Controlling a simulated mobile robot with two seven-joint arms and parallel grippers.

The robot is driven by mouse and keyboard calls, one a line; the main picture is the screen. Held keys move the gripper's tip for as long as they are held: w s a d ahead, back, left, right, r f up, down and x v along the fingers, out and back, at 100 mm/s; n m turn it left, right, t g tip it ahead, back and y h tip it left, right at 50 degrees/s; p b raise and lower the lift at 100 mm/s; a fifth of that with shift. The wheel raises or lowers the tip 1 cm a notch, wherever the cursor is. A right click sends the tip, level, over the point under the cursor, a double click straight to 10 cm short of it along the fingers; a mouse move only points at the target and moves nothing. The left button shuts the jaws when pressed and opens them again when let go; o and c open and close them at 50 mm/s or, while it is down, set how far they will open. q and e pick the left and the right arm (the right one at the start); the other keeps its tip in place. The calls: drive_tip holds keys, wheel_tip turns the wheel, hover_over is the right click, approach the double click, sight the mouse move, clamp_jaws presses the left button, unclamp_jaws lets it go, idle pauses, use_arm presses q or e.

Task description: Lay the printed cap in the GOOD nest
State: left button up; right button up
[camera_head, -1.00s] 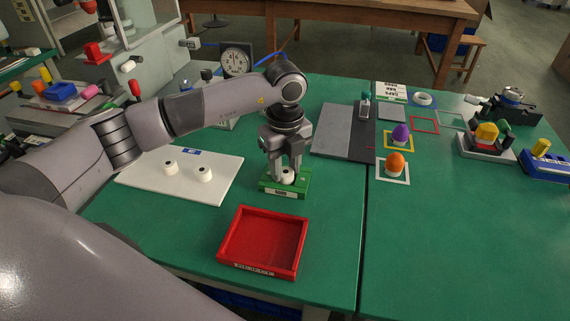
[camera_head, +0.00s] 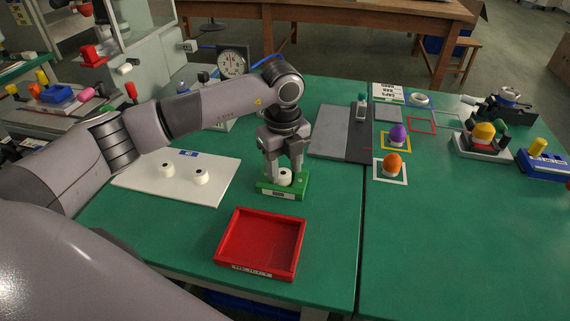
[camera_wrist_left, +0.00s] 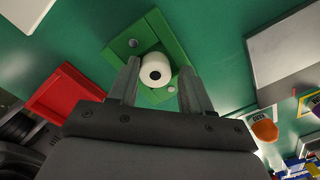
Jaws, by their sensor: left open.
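The green nest block (camera_head: 296,190) stands on the green table with a label on its front face. A white cap (camera_head: 285,177) sits on it, and the cap also shows in the left wrist view (camera_wrist_left: 155,70) with a dark hole in its top. The green nest shows around it there (camera_wrist_left: 165,35). My left gripper (camera_head: 284,172) is just above the nest, its fingers open on both sides of the cap. In the left wrist view the fingers (camera_wrist_left: 157,88) stand apart. My right gripper is not in view.
A red tray (camera_head: 230,262) stands in front of the nest. A white board (camera_head: 140,180) with two white caps (camera_head: 200,176) lies to the left. The right front table is clear.

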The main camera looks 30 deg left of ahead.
sight(282, 172)
use_arm(q)
wheel_tip(282, 172, up, 12)
drive_tip(key=p, duration=0.1)
drive_tip(key=shift+s+a, duration=0.15)
drive_tip(key=shift+s, duration=0.05)
idle(0.4)
drive_tip(key=shift+r, duration=0.1)
